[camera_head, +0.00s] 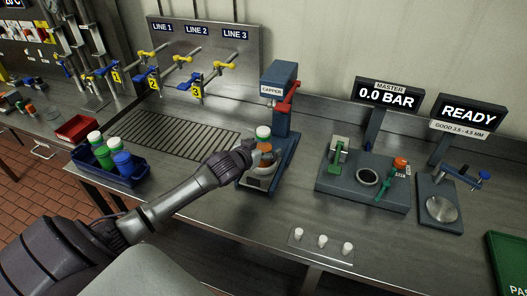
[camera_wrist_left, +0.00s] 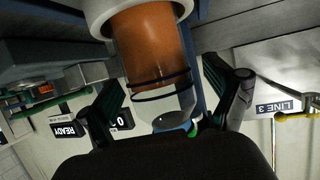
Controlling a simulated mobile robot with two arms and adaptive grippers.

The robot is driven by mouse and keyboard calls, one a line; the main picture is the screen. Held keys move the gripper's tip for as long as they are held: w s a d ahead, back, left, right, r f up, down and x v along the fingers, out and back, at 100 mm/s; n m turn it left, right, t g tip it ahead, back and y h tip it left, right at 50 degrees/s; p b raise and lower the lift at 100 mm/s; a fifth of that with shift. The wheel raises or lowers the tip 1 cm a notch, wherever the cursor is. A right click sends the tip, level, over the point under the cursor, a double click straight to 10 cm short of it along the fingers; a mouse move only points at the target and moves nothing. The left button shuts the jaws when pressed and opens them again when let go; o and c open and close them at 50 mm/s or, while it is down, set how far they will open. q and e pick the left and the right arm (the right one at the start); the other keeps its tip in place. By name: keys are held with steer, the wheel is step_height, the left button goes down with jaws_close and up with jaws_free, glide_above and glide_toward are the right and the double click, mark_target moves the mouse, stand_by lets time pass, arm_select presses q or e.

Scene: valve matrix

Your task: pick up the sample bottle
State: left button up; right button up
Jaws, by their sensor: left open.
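The sample bottle with orange contents (camera_head: 265,148) and a whitish top stands at the base of the blue capper (camera_head: 280,88). My left gripper (camera_head: 259,157) reaches it from the left, and its wrist hides part of the bottle and capper base. In the left wrist view the bottle (camera_wrist_left: 150,50) fills the upper middle, its orange body ringed by dark bands. The open fingers of my left gripper (camera_wrist_left: 168,88) lie on either side of it; I cannot tell whether they touch it. My right gripper is not in view.
A blue crate (camera_head: 128,182) with several bottles and a red bin (camera_head: 76,128) stand left. Valve lines (camera_head: 196,88) are behind. A gauge block (camera_head: 350,200), a READY station (camera_head: 440,222) and a plate with white caps (camera_head: 308,249) occupy the right. Bare steel lies between them.

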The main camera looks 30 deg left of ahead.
arm_select(q)
steer(key=c, duration=1.4)
steer(key=shift+c, duration=0.2)
steer(key=shift+r, duration=0.2)
